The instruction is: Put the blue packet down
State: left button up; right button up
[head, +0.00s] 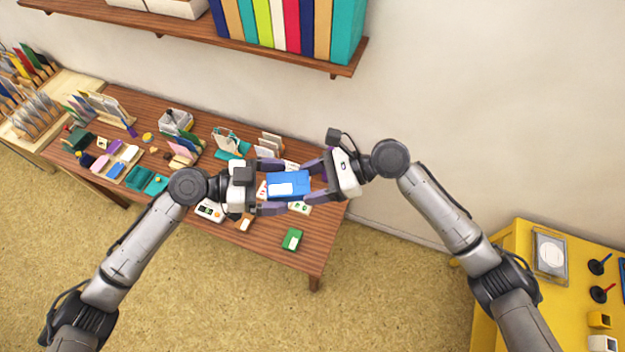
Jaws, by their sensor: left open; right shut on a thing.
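The blue packet (301,183), with a white label on its front, is above the right part of the brown table (315,232). My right gripper (313,183) is shut on it from the right, fingers along its upper and lower sides. My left gripper (274,187) is open at the packet's left end, one finger above and one below that end in the picture. I cannot tell whether the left fingers touch it. The packet covers part of the cards on the table beneath.
A green packet (292,240) lies near the table's front edge. A white device (209,211) is beside my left wrist. Stamps, pads and card racks crowd the table's left and middle. Bare wood shows at the front right. A yellow table (493,262) stands at right.

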pick_arm(q)
jog(key=w+v, duration=0.1)
jog(key=v, duration=0.9)
jog(key=s+d+f+n+g+h, duration=0.1)
jog(key=s+d+f+n, duration=0.3)
jog(key=s+f, duration=0.8)
jog(key=s+d+f+n+t+y, duration=0.1)
jog(key=s+d+f, duration=0.2)
jog(key=s, duration=0.5)
jog(key=s+d+f+t, duration=0.1)
jog(key=s+d+f, duration=0.3)
jog(key=s, duration=0.3)
jog(key=a+f+n+t+y, duration=0.1)
jog(key=a+f+n+y, duration=0.1)
jog(key=a+n+y, duration=0.8)
jog(key=a+y, duration=0.5)
jog(key=a, duration=0.1)
jog(key=shift+a+y, duration=0.2)
jog(key=shift+y, duration=0.1)
